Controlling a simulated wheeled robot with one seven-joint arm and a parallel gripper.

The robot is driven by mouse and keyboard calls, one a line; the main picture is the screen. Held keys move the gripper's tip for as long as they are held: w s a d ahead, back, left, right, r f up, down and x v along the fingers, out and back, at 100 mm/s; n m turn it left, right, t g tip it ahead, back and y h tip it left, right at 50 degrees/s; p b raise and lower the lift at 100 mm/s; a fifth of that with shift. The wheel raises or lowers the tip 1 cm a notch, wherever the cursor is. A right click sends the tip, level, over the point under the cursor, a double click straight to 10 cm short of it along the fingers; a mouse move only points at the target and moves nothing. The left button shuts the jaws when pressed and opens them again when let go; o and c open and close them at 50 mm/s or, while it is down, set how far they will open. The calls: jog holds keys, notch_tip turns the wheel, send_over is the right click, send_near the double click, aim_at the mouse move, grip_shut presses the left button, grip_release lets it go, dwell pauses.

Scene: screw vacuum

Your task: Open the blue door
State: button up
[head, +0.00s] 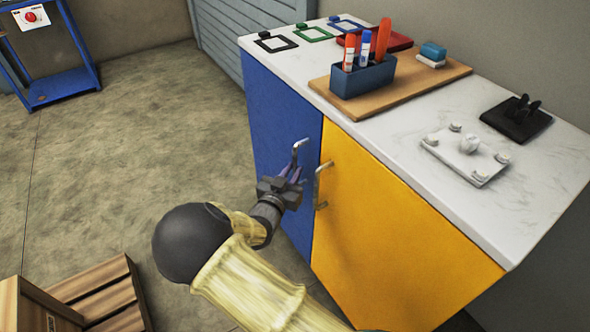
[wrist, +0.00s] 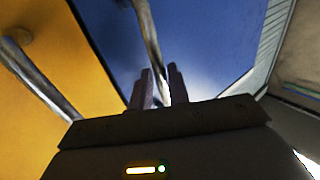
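The blue door (head: 275,110) is the left front of a white-topped cabinet and is closed flush with it. Its metal handle (head: 297,148) stands upright near the door's right edge. My gripper (head: 291,173) is at the lower part of this handle. In the wrist view the blue door (wrist: 215,45) fills the middle, and the handle (wrist: 147,35) runs down between my two close-set fingertips (wrist: 161,85). The fingers look shut on the bar with little gap on either side. The handle's lower end is hidden by the fingers and gripper body.
The yellow door (head: 390,230) is right beside it, with its own handle (head: 320,185) close to my gripper; that handle (wrist: 38,75) is at the left of the wrist view. A wooden crate (head: 95,295) is at lower left. The floor (head: 140,150) left of the cabinet is clear.

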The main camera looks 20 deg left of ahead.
jog(key=shift+w+d, duration=0.15)
jog(key=shift+w, duration=0.9)
grip_shut()
jog(key=shift+s, duration=0.1)
